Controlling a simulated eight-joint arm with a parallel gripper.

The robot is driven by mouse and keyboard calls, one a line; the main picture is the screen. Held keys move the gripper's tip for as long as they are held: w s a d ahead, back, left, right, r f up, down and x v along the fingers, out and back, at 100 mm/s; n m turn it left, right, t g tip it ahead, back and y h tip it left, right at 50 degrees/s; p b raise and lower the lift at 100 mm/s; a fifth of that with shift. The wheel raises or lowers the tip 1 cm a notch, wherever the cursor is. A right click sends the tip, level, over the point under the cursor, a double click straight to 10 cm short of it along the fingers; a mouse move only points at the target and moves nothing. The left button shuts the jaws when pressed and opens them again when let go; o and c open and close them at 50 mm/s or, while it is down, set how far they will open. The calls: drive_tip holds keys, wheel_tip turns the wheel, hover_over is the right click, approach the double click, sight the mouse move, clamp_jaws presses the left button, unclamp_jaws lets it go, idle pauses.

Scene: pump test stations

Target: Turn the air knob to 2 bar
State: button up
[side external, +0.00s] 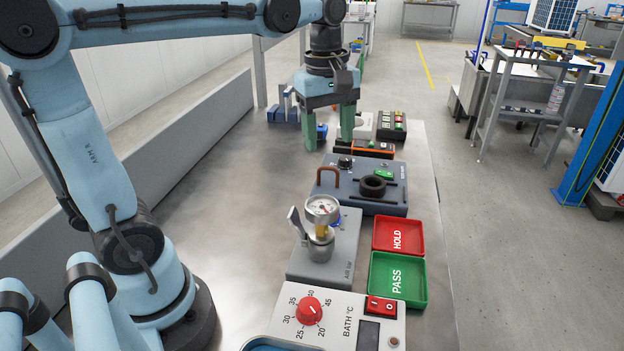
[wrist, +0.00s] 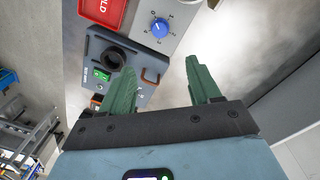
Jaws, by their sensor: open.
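The blue air knob (wrist: 160,28) sits on a pale grey panel (wrist: 181,22) at the top of the wrist view, with small scale marks around it. Its exact setting is too small to read. In the side view the knob (side external: 337,223) is mostly hidden behind the round pressure gauge (side external: 322,206) on the grey air box (side external: 345,258). My gripper (side external: 329,141) is open and empty, with green fingers pointing down. It is above the table, beyond the air box and apart from the knob. Both fingers (wrist: 161,72) show in the wrist view.
A dark grey station (side external: 390,207) with a black ring, green switch and brown handle stands between my gripper and the air box. Red HOLD (side external: 399,251) and green PASS (side external: 415,299) trays lie right of the air box. A bath panel (side external: 340,309) is nearest. The table's left side is clear.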

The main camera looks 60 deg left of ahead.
drive_tip(key=shift+n, duration=0.4)
drive_tip(key=shift+w+d+f, duration=0.1)
drive_tip(key=shift+w+f, duration=0.05)
drive_tip(key=shift+f, duration=2.7)
drive_tip(key=shift+w+a+f, duration=0.1)
drive_tip(key=shift+w+f, duration=0.1)
drive_tip(key=shift+f, duration=2.7)
drive_tip(key=shift+w+d+f, duration=0.1)
drive_tip(key=shift+w+f, duration=0.05)
drive_tip(key=shift+f, duration=2.7)
drive_tip(key=c, duration=1)
